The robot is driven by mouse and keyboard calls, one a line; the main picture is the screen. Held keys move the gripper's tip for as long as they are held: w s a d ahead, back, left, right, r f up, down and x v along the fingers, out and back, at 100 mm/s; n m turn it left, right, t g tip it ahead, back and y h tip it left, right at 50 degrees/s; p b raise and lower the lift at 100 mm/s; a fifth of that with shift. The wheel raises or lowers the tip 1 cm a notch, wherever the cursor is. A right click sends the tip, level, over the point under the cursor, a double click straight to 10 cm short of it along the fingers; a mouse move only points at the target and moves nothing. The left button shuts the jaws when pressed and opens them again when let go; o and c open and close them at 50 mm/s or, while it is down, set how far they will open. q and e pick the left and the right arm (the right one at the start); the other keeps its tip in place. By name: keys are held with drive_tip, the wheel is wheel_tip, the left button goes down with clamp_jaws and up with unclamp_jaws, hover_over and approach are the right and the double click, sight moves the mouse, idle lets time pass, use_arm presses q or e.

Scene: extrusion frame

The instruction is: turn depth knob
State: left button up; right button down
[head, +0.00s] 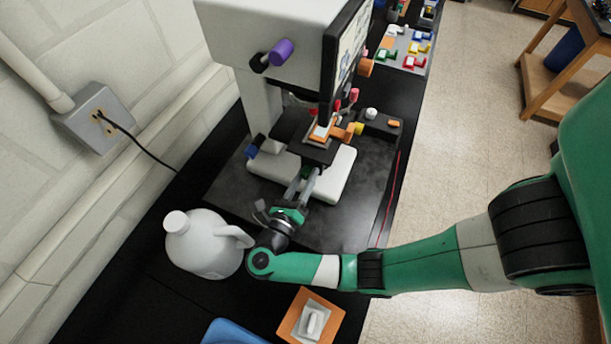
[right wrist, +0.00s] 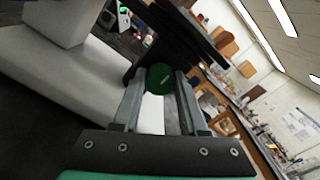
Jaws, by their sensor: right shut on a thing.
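The white and black machine (head: 272,22) stands on the bench with several coloured knobs on it. A round green knob (right wrist: 160,77) sits between my right gripper's fingertips in the right wrist view, and the fingers are shut on it. In the head view my right gripper (head: 306,180) reaches in to the front of the machine, under its dark stage (head: 318,152); the green knob is hidden there. Labels are not readable, so I cannot tell from markings which knob is the depth knob. My left gripper is not in view.
A white jug (head: 200,245) stands close to the left of my right wrist. An orange pad with a white piece (head: 311,318) and a blue tray (head: 233,333) lie at the near edge. A purple knob (head: 281,52) and a yellow knob (head: 357,129) stick out from the machine.

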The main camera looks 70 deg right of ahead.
drive_tip(key=shift+n, duration=0.3)
drive_tip(key=n, duration=0.2)
drive_tip(key=shift+n, duration=0.4)
drive_tip(key=n, duration=0.3)
drive_tip(key=shift+n+p, duration=0.3)
drive_tip(key=shift+p, duration=0.1)
drive_tip(key=n+p, duration=0.1)
drive_tip(key=n, duration=0.2)
drive_tip(key=shift+n, duration=0.3)
drive_tip(key=shift+n+p, duration=0.7)
drive_tip(key=shift+n, duration=1.3)
drive_tip(key=shift+c, duration=2.2)
unclamp_jaws()
